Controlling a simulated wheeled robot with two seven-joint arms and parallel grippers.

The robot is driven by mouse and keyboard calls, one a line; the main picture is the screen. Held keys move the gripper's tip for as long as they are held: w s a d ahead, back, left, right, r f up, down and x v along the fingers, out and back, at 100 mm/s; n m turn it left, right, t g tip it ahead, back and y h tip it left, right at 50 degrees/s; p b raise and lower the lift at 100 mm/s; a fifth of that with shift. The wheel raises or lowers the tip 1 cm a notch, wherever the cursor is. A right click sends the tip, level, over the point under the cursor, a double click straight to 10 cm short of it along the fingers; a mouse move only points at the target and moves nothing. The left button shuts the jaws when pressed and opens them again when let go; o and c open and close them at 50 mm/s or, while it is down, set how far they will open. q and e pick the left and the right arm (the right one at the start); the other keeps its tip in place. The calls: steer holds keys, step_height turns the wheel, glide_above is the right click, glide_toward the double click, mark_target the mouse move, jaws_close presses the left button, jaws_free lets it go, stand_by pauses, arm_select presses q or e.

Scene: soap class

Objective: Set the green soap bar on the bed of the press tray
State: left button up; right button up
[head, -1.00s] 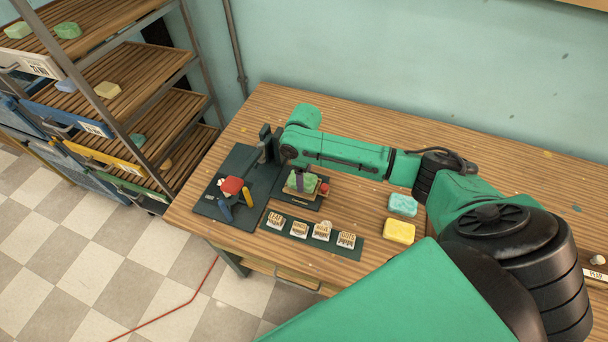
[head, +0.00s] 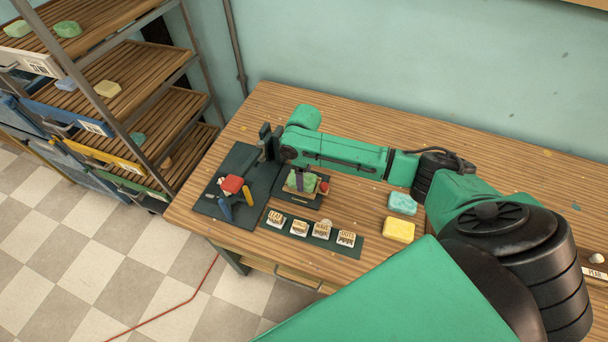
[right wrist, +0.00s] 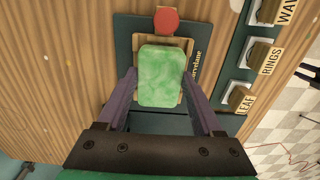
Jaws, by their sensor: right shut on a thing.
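The green soap bar (right wrist: 162,76) is between the purple fingers of my right gripper (right wrist: 164,100) in the right wrist view. My right gripper is shut on it. The bar is over the wooden bed of the press tray (right wrist: 187,52), whose edges show around it; I cannot tell whether it touches the bed. In the head view the soap (head: 310,183) sits just above the tray, partly behind a finger. A red knob (right wrist: 166,20) is at the tray's end. My left gripper is not in view.
A row of wooden stamps (head: 299,228) stands on a green strip in front of the tray. A turquoise bar (head: 402,203) and a yellow bar (head: 398,229) lie to the right. A dark press with a red part (head: 232,185) is at the left. A shelf rack (head: 110,95) stands beyond the table's left edge.

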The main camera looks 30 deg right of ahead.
steer(key=shift+f, duration=0.3)
stand_by(0.4)
steer(key=o, duration=1.5)
step_height(320, 180, up, 6)
steer(key=p, duration=0.6)
steer(key=shift+p, duration=0.4)
